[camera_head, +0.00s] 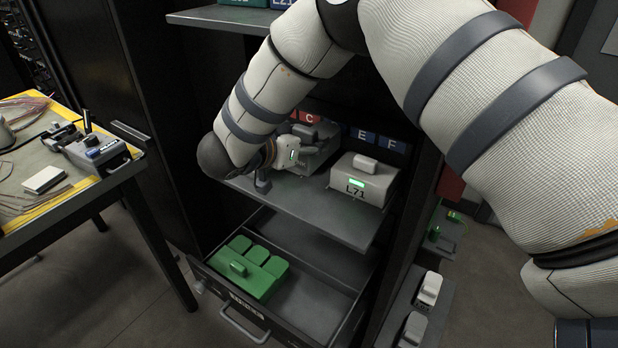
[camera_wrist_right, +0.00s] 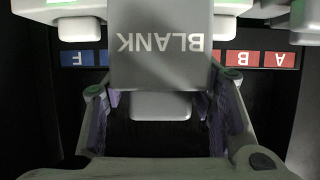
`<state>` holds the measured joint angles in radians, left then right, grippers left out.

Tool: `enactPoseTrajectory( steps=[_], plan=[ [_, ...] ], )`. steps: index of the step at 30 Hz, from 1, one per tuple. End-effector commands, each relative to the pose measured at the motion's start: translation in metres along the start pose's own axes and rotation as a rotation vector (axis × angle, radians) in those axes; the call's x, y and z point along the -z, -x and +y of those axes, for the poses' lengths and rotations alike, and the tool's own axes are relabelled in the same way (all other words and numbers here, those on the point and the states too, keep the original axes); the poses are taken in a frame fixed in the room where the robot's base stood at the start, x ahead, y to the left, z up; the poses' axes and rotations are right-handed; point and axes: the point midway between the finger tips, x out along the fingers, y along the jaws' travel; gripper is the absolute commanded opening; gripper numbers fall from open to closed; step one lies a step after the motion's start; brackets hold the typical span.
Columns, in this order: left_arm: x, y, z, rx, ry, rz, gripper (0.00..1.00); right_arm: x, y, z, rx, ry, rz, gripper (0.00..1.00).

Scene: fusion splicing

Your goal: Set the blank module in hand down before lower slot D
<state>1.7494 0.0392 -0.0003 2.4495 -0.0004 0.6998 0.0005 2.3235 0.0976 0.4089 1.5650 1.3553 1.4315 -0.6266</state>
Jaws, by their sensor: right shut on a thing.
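My right gripper (camera_head: 300,155) is over the lower shelf (camera_head: 310,212) in the head view. In the right wrist view it (camera_wrist_right: 160,104) is shut on the pale handle of the grey blank module (camera_wrist_right: 160,58), whose BLANK lettering appears upside down. In the head view the arm and gripper cover most of the module. The slot labels at the back show red A and B (camera_wrist_right: 239,58) and blue F (camera_wrist_right: 75,58) in the wrist view; the module hides the middle ones, D among them. I cannot tell whether the module touches the shelf. My left gripper is not in view.
Below, an open drawer (camera_head: 310,292) holds a green block (camera_head: 248,270). A workbench (camera_head: 60,200) is at left. The shelf front is bare.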

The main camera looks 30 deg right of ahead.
Motion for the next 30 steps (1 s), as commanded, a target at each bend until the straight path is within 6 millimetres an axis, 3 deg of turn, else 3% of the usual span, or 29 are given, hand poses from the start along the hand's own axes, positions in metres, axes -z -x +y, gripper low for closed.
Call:
enactPoseTrajectory(
  steps=[1, 12, 23, 24, 26, 30],
  plan=[
    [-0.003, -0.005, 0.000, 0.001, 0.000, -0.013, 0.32, -0.017, -0.007, 0.000, -0.003, 0.010, -0.003, 0.16],
    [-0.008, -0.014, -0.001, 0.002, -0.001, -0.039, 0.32, -0.069, -0.028, 0.001, -0.001, 0.004, -0.001, 0.16],
    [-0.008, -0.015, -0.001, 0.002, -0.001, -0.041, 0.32, -0.072, -0.029, 0.000, 0.000, 0.001, 0.000, 0.16],
    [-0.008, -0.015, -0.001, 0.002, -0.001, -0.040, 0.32, -0.071, -0.029, 0.000, 0.001, 0.001, -0.001, 0.60],
    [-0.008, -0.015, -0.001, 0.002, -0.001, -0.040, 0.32, -0.071, -0.029, 0.000, 0.001, 0.000, -0.001, 0.71],
    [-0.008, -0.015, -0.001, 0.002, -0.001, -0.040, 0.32, -0.070, -0.029, 0.000, 0.001, 0.000, -0.001, 0.71]
  ],
)
